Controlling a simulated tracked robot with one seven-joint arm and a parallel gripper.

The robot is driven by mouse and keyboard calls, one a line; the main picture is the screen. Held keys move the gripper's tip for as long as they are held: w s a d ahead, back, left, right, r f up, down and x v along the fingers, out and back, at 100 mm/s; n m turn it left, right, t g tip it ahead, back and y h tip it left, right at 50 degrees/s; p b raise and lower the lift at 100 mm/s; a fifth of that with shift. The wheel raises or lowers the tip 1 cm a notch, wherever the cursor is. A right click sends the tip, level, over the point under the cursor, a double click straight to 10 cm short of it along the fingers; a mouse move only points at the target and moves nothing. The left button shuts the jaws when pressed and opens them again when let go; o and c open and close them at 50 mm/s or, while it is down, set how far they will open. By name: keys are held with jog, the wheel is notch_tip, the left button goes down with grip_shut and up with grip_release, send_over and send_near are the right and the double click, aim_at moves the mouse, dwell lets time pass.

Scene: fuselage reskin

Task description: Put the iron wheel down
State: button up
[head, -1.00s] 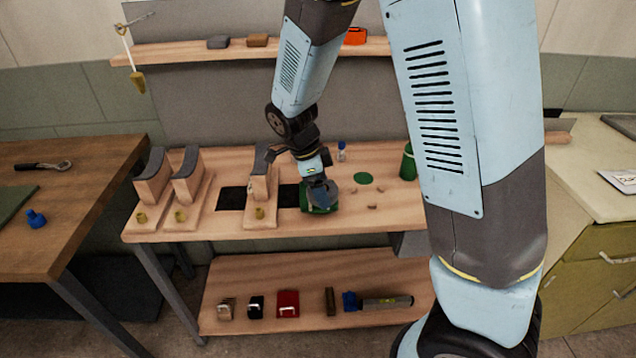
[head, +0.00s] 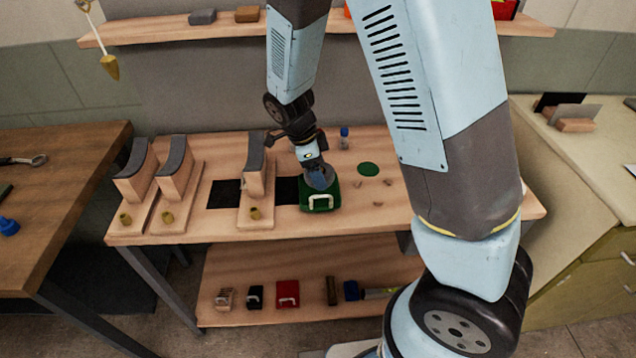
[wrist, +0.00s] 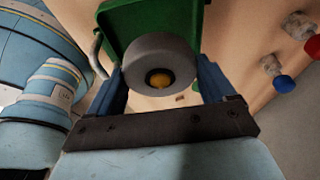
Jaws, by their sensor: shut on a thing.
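The iron wheel (wrist: 128,62) is a thick grey disc with a brass-coloured hub in the wrist view. My gripper (wrist: 160,85) has its blue fingers on either side of the wheel and is shut on it. A green box (wrist: 118,22) with a pale handle lies behind the wheel in that view. In the head view my gripper (head: 320,180) points down at the green box (head: 332,192) on the bench. The gripper hides much of the wheel there, and I cannot tell whether the wheel touches the box.
The wooden bench (head: 225,222) has curved-top stands (head: 172,183) and dark patches (head: 224,194) to the left. A green disc (head: 368,169) and small bits lie right of the box. A blue-capped bottle (head: 344,140) stands behind. The lower shelf (head: 265,315) holds several small items.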

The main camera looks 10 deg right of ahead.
aim_at(318, 193)
jog(key=shift+s+f, duration=0.1)
jog(key=shift+f, duration=2.35)
jog(key=o, duration=1.4)
jog(key=shift+f, duration=0.1)
jog(key=shift+o, duration=0.2)
